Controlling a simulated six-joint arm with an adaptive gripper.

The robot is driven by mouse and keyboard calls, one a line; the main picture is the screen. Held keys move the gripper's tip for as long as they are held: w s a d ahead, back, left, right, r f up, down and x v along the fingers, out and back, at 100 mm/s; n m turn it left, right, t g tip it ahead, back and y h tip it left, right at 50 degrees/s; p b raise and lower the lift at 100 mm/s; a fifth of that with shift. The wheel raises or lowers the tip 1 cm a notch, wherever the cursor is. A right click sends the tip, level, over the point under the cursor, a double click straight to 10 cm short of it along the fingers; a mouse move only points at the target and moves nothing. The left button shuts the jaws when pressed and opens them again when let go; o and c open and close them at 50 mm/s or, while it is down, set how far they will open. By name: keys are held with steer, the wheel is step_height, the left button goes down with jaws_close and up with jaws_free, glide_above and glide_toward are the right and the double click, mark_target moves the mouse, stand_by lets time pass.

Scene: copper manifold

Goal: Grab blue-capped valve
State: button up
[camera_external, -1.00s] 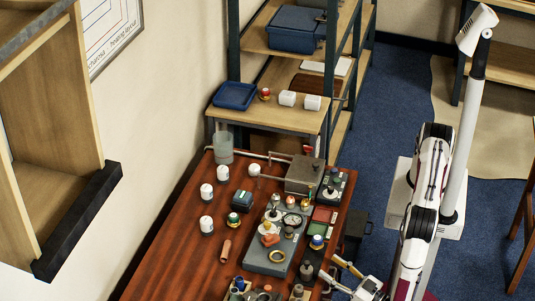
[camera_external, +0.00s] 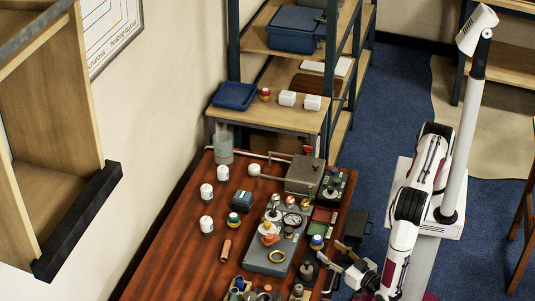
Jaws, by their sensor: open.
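A small valve with a blue cap (camera_external: 317,242) stands upright at the right edge of the table, beside the grey manifold plate (camera_external: 262,262). A second blue-topped piece (camera_external: 239,284) stands among parts at the table's front. My gripper (camera_external: 329,250) is open and empty at the table's right edge. Its fingers point left, just right of and slightly nearer the camera than the edge valve. They look apart from it, though the exact gap and height cannot be told.
A dark knobbed fitting (camera_external: 306,271) stands close to my gripper on the left. A gauge (camera_external: 292,219) and several fittings crowd the plate. White-capped pieces (camera_external: 207,224) stand farther left. The table's left front (camera_external: 180,265) is clear.

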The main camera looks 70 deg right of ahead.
mark_target(321, 243)
steer(key=shift+x, duration=1.25)
steer(key=shift+w+d, duration=0.1)
steer(key=shift+x, duration=2.5)
steer(key=shift+r, duration=0.1)
steer(key=c, duration=1.3)
